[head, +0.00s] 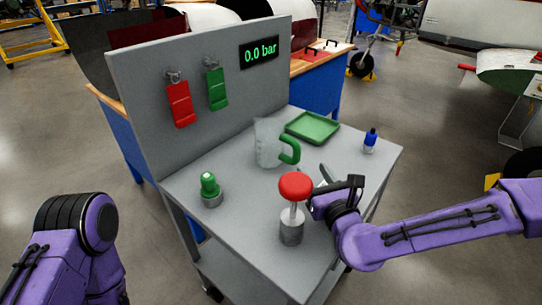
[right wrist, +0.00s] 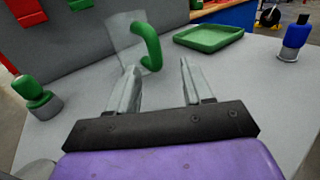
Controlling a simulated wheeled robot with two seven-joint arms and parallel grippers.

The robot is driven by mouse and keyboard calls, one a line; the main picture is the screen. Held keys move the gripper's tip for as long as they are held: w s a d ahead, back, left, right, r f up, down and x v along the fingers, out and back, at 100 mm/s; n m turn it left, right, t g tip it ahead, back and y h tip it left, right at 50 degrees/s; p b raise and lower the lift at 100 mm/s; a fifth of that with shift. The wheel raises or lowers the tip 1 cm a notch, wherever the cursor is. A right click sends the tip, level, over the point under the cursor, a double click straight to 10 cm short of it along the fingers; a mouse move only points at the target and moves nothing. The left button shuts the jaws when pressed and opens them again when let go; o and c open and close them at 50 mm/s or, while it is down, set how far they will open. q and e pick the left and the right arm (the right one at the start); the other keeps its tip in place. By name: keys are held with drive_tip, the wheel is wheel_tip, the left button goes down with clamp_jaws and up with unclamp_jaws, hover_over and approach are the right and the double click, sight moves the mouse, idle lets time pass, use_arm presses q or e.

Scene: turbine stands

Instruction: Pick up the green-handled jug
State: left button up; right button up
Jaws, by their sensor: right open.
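The jug (head: 268,142) is clear with a green handle (head: 291,150). It stands upright on the grey table near the back panel, with its handle toward the right. In the right wrist view the handle (right wrist: 152,46) is just beyond my fingertips. My right gripper (head: 327,174) is open and empty, in front of the jug and apart from it; its two fingers also show in the right wrist view (right wrist: 158,68). My left arm shows at the lower left of the head view, but its gripper is out of view.
A red knob on a post (head: 295,187) stands close to my right gripper. The panel (head: 140,85) bounds the back. Bare tabletop lies at front left.

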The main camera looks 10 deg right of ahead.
sight(298, 156)
drive_tip(key=w+a, duration=0.1)
drive_tip(key=w, duration=0.2)
drive_tip(key=w+a+p, duration=0.1)
drive_tip(key=w, duration=0.2)
drive_tip(key=w+a+p, duration=0.1)
drive_tip(key=w, duration=0.2)
drive_tip(key=shift+w+f, duration=0.15)
drive_tip(key=shift+f, duration=0.05)
drive_tip(key=shift+d, duration=0.15)
drive_tip(key=shift+c, duration=0.4)
clamp_jaws()
